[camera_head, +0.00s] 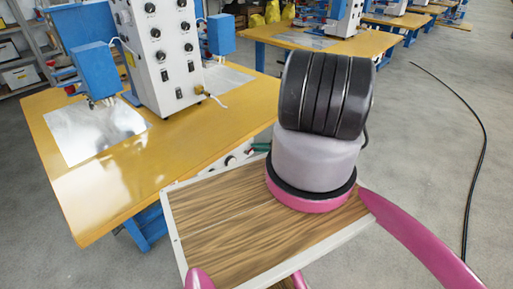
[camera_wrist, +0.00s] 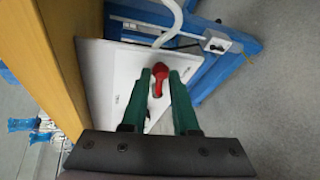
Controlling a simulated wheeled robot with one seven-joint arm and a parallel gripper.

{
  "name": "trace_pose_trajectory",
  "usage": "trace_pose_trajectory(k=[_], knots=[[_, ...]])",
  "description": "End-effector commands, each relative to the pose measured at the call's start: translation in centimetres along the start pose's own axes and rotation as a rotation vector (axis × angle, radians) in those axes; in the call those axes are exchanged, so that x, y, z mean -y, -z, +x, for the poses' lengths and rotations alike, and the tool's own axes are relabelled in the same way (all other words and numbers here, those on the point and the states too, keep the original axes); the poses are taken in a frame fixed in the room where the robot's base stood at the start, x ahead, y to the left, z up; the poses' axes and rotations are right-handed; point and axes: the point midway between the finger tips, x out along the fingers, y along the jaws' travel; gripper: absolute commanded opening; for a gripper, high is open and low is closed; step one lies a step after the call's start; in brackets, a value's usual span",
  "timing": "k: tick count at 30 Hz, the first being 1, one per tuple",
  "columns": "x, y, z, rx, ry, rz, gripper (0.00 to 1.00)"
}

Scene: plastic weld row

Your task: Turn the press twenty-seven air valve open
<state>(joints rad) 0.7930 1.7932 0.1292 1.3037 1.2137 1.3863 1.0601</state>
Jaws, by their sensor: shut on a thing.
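The valve's red handle (camera_wrist: 159,73) shows in the wrist view, in front of a white panel (camera_wrist: 118,75). It has a rounded head, and a narrower part runs down between my fingers. My gripper (camera_wrist: 160,80) has green fingers, which are closed on the handle from both sides. In the head view a small green part of my gripper (camera_head: 261,147) shows beside the table edge, mostly hidden behind my arm. The red handle is hidden in that view.
A yellow table (camera_head: 110,185) carries a white press unit (camera_head: 165,60) with knobs and blue side units (camera_head: 82,50). In the wrist view, a white hose (camera_wrist: 175,20) curves near the handle, and a blue frame (camera_wrist: 225,65) stands to the right. A black cable (camera_head: 478,150) lies on open floor.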

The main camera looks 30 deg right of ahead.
Motion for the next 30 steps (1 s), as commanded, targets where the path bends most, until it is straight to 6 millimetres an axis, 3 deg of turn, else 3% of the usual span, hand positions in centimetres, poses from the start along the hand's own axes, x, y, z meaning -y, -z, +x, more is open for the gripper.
trace_pose_trajectory(k=[12, 30], knots=[[1.3, 0.1, 0.2, -0.045, -0.084, 0.208, 0.00], [1.5, 0.1, 0.2, -0.054, -0.099, 0.250, 0.00]])
